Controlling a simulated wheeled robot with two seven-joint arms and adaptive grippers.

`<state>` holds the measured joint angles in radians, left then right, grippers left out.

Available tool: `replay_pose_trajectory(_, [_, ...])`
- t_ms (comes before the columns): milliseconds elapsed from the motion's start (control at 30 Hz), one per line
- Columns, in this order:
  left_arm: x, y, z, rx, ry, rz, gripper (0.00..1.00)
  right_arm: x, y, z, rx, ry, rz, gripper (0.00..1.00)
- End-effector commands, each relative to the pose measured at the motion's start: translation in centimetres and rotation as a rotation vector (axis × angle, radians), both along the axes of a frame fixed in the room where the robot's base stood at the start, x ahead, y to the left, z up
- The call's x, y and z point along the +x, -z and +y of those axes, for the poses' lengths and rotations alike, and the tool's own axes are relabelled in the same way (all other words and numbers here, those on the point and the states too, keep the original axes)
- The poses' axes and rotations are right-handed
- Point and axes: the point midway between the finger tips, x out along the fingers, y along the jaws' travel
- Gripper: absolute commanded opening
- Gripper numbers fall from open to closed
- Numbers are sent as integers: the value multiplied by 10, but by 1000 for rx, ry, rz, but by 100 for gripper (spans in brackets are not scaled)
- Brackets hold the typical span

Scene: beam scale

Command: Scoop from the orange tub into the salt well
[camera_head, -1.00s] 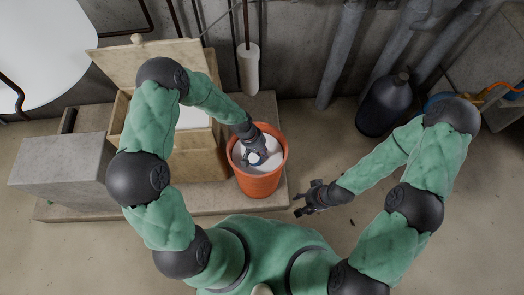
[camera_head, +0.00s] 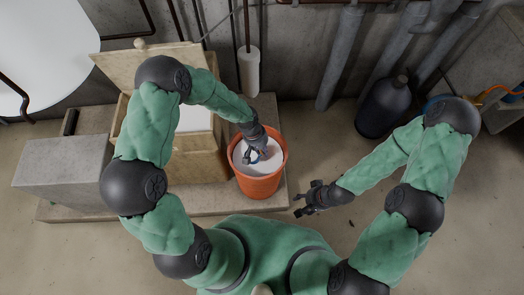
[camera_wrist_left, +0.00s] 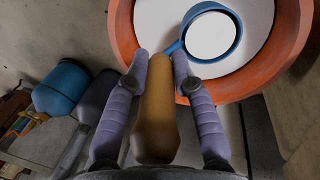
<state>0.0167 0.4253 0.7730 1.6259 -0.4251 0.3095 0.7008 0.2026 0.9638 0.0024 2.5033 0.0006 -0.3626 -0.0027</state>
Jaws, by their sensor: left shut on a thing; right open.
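The orange tub (camera_head: 279,172) stands on the slab in the middle and holds white material. My left gripper (camera_head: 257,153) is over the tub's opening. In the left wrist view my left gripper (camera_wrist_left: 160,66) is shut on the brown handle (camera_wrist_left: 156,112) of a scoop. The scoop's blue round bowl (camera_wrist_left: 238,40) lies within the tub's outline and shows bright white inside; its depth against the white material is unclear. A wooden box with a raised lid (camera_head: 150,62), seemingly the salt well, stands left of the tub, with white inside, partly behind my left arm. My right gripper (camera_head: 300,203) is open and empty, right of the tub.
A grey stone block (camera_head: 62,162) sits at the left of the slab. A white cylinder (camera_head: 249,72) is by the wall behind the tub. A dark bottle (camera_head: 384,106) and pipes (camera_head: 341,55) stand at the right back. Floor near my right gripper is clear.

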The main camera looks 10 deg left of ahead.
Motion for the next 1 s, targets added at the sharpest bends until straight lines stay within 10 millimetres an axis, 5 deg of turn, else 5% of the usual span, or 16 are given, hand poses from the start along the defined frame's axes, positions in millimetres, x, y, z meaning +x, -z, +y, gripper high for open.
replay_pose_trajectory(1000, [1,-62,0,129,1,10,0,0,-5,0,0,0,0,55])
